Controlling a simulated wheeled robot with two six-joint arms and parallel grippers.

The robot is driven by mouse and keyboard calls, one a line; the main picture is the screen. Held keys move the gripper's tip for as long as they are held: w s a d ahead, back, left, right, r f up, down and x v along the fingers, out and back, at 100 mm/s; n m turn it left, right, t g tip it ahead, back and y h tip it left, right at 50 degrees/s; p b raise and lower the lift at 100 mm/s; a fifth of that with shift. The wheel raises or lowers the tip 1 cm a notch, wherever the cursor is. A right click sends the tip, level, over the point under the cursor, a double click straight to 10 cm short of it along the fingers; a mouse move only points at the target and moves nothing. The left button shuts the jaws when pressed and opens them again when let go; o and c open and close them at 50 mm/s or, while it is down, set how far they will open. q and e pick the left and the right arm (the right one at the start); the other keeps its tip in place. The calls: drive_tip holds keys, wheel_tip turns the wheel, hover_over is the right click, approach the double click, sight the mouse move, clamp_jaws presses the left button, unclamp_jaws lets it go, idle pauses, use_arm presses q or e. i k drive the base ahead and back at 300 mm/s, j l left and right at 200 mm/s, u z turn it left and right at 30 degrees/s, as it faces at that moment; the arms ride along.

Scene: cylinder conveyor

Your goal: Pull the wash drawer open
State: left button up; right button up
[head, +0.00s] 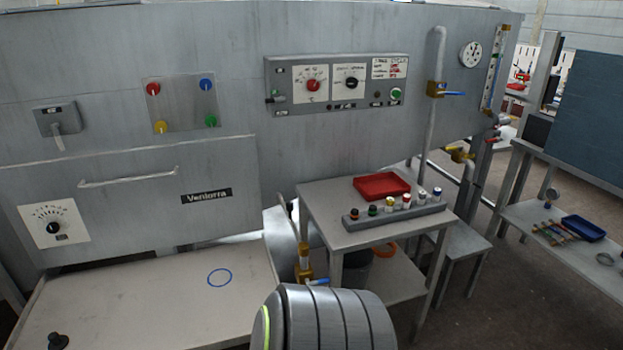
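A broad grey metal front (140,210) at the left of the machine carries a pale horizontal bar handle (128,177), a dark label reading "Ventorra" (206,196) and a white dial plate (55,222). It is the only drawer-like front with a handle in view, but no label names it as the wash drawer. No open drawer interior shows. The handle is clear, with nothing touching it. Neither of my grippers is in the head view.
A pale worktop (150,290) with a blue ring (220,278) and a black knob (58,341) lies below the front. A side table (340,237) holds a red tray (381,186) and a rack of small bottles (400,214). A valved pipe (303,260) stands between them.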

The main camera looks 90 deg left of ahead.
sight(106, 205)
drive_tip(key=u, duration=3.7)
drive_tip(key=i+j+u, duration=0.15)
drive_tip(key=i+j+z, duration=0.25)
drive_tip(key=i+j, duration=0.15)
drive_tip(key=j, duration=0.2)
drive_tip(key=i+j+z, duration=0.15)
drive_tip(key=j, duration=0.2)
drive_tip(key=i+j+z, duration=0.15)
drive_tip(key=j, duration=0.2)
drive_tip(key=i, duration=0.05)
